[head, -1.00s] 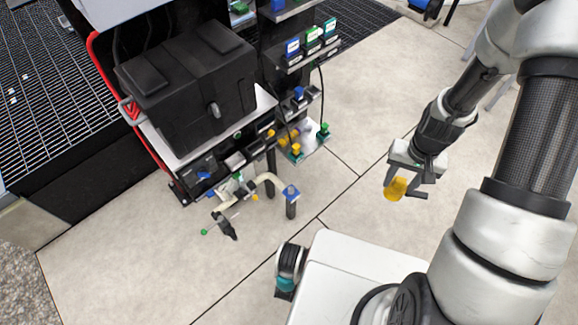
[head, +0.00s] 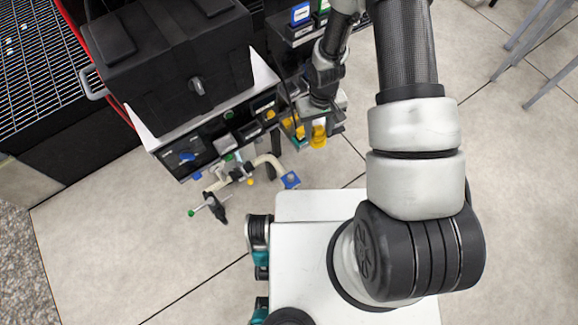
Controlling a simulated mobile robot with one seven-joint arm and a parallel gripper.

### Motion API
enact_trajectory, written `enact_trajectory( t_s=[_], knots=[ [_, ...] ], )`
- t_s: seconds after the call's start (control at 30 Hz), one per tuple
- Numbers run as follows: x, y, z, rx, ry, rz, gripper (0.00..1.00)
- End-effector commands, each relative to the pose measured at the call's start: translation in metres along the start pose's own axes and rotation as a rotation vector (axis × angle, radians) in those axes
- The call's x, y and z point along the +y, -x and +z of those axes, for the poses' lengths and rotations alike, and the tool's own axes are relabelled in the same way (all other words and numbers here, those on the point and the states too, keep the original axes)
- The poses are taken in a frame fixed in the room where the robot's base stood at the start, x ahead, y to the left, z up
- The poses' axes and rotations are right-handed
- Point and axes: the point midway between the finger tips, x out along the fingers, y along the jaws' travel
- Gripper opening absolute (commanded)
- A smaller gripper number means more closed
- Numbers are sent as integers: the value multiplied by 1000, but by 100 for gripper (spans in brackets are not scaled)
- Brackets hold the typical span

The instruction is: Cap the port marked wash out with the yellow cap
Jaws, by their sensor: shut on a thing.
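My gripper (head: 317,126) is shut on the yellow cap (head: 319,138) and points down beside the lower shelf of the rack. The manifold stands left of it under the black box, with pale bent pipe (head: 262,160), a blue-topped pipe end (head: 291,180) and a dark branch with a green tip (head: 207,206). The cap is apart from these pipes, to their upper right in the head view. The port markings are too small to read, so I cannot tell which port is wash out.
A large black box (head: 165,70) sits on a white-topped bench with a dark front panel. The rack's lower shelf, partly hidden by my arm, holds other yellow pieces (head: 290,124). The tiled floor (head: 130,240) in front of the manifold is clear.

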Motion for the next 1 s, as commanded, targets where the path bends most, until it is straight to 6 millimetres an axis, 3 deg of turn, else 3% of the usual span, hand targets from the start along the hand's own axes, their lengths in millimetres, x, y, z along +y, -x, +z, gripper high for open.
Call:
enact_trajectory(
  t_s=[0.03,0.1,0.3,0.4,0.53,1.0],
  knots=[
    [-12,-49,-6,-3,50,-2,16],
    [-25,-87,-14,-1,110,-2,16],
    [-59,-172,-29,13,248,-10,16],
    [-72,-197,-33,22,292,-15,16],
    [-80,-213,-36,27,321,-18,16],
    [-82,-232,-37,29,328,-19,16]
  ],
)
